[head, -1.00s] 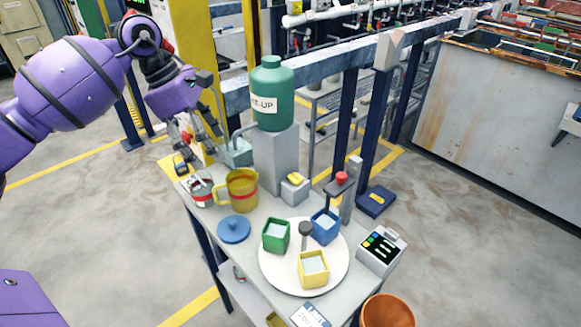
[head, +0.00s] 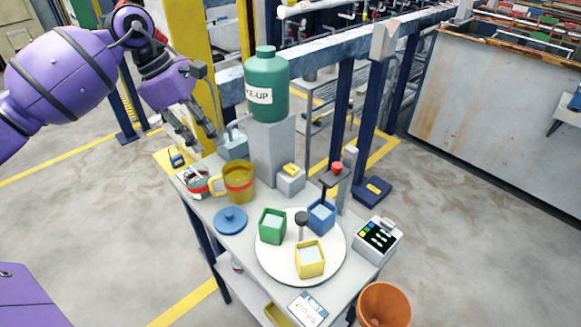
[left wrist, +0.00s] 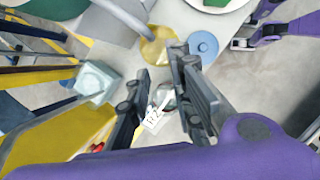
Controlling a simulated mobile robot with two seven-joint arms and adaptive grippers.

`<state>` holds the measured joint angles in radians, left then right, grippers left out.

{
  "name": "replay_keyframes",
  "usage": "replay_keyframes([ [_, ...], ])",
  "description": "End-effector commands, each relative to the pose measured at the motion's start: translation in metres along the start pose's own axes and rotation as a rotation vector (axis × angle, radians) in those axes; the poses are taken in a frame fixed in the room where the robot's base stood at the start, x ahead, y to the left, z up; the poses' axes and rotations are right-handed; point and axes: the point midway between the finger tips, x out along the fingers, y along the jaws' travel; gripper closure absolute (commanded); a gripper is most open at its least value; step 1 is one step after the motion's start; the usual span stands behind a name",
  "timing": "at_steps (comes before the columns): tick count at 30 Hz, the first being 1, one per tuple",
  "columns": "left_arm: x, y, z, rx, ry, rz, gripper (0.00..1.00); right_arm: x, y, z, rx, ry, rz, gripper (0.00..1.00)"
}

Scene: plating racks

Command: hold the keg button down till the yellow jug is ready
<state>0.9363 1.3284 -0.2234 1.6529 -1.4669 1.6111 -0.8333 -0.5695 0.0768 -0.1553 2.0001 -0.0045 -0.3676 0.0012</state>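The green keg (head: 266,82), its label partly reading "KE-UP", stands on a grey pedestal (head: 272,155). A yellow button (head: 291,168) tops a small grey box at the pedestal's foot. The yellow jug (head: 239,184), with a red band, stands upright left of it. In the left wrist view a thin grey spout (left wrist: 122,14) reaches from the keg's side toward the jug (left wrist: 160,48). My left gripper (head: 196,138) is open and empty, left of the pedestal and apart from jug and button.
A round white plate (head: 333,262) holds green, blue and yellow cups. A pale blue box (head: 233,149) sits behind the jug.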

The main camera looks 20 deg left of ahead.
Motion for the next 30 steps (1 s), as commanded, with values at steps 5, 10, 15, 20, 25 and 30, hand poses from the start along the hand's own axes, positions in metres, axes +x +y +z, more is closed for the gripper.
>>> replay_keyframes([
  [5, 0.0000, 0.0000, 0.0000, 0.000, 0.000, 0.000, 1.00, 0.0000, 0.0000, -0.0002, 0.000, 0.000, 0.000, 0.60],
  [10, 0.0000, 0.0000, 0.0000, 0.000, 0.000, 0.000, 1.00, 0.0001, 0.0000, -0.0003, 0.000, 0.000, 0.000, 0.60],
  [15, 0.0000, 0.0000, 0.0000, 0.000, 0.000, 0.000, 1.00, 0.0001, 0.0000, -0.0004, 0.000, 0.001, 0.000, 0.60],
  [20, 0.0000, 0.0000, 0.0000, 0.000, 0.000, 0.000, 1.00, 0.0003, -0.0001, -0.0009, 0.000, 0.002, 0.000, 0.60],
  [25, 0.0000, 0.0000, 0.0000, 0.000, 0.000, 0.000, 1.00, 0.0008, -0.0002, -0.0018, -0.001, 0.003, -0.001, 0.60],
  [30, 0.0000, 0.0000, 0.0000, 0.000, 0.000, 0.000, 1.00, 0.0012, -0.0003, -0.0025, -0.001, 0.004, -0.001, 0.60],
])
